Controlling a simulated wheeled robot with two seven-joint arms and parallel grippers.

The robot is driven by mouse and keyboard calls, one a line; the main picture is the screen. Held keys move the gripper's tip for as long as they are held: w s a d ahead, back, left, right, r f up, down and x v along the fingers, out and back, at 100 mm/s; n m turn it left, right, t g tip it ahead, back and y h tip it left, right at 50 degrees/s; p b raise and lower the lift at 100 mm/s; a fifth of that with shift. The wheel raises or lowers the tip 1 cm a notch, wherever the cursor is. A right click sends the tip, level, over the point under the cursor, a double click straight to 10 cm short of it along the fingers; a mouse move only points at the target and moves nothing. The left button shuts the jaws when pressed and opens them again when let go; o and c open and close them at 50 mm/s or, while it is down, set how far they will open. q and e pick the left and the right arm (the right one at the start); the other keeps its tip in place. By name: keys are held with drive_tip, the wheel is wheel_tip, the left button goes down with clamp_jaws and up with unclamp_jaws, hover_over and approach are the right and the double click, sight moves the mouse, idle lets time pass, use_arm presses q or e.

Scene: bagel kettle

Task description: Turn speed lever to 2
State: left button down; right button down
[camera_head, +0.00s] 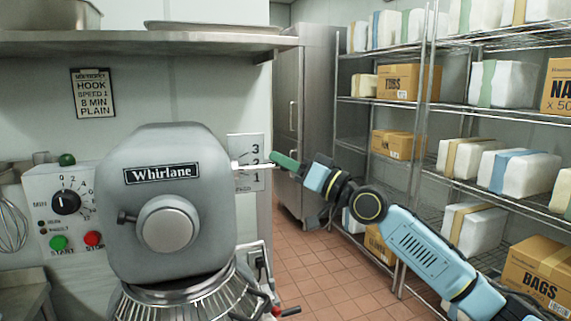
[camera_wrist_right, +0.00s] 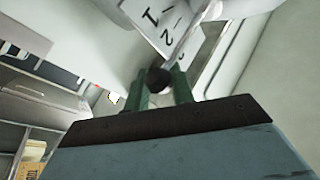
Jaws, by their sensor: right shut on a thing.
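The grey Whirlane mixer (camera_head: 167,210) stands at the left of the head view. Its speed plate (camera_head: 246,147), with 3 and 2 readable, is on its right side. The plate also shows in the wrist view (camera_wrist_right: 172,22), with 1 and 2 readable. The pale speed lever (camera_head: 248,167) sticks out to the right across the plate, just below the 2; its exact setting is hard to tell. My right gripper (camera_head: 285,160) is at the lever's outer end. In the wrist view its green fingers (camera_wrist_right: 158,88) are shut on the dark lever knob (camera_wrist_right: 158,77). My left gripper is out of view.
A control panel (camera_head: 60,207) with a dial and start and stop buttons is left of the mixer. Wire shelves (camera_head: 465,185) with boxes and wrapped packs stand on the right. A steel cabinet (camera_head: 312,110) stands behind my right gripper. The tiled floor (camera_head: 325,275) is clear between.

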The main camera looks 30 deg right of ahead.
drive_tip(key=c, duration=1.4)
unclamp_jaws()
drive_tip(key=shift+a+f, duration=0.15)
drive_tip(key=shift+f, duration=0.15)
drive_tip(key=shift+o, duration=1.1)
drive_tip(key=shift+r, duration=0.15)
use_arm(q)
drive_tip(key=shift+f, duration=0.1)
use_arm(e)
drive_tip(key=shift+s, duration=0.1)
use_arm(q)
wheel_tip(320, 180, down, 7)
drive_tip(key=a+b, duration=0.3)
drive_tip(key=b, duration=0.4)
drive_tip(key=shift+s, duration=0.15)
use_arm(e)
drive_tip(key=v, duration=1.3)
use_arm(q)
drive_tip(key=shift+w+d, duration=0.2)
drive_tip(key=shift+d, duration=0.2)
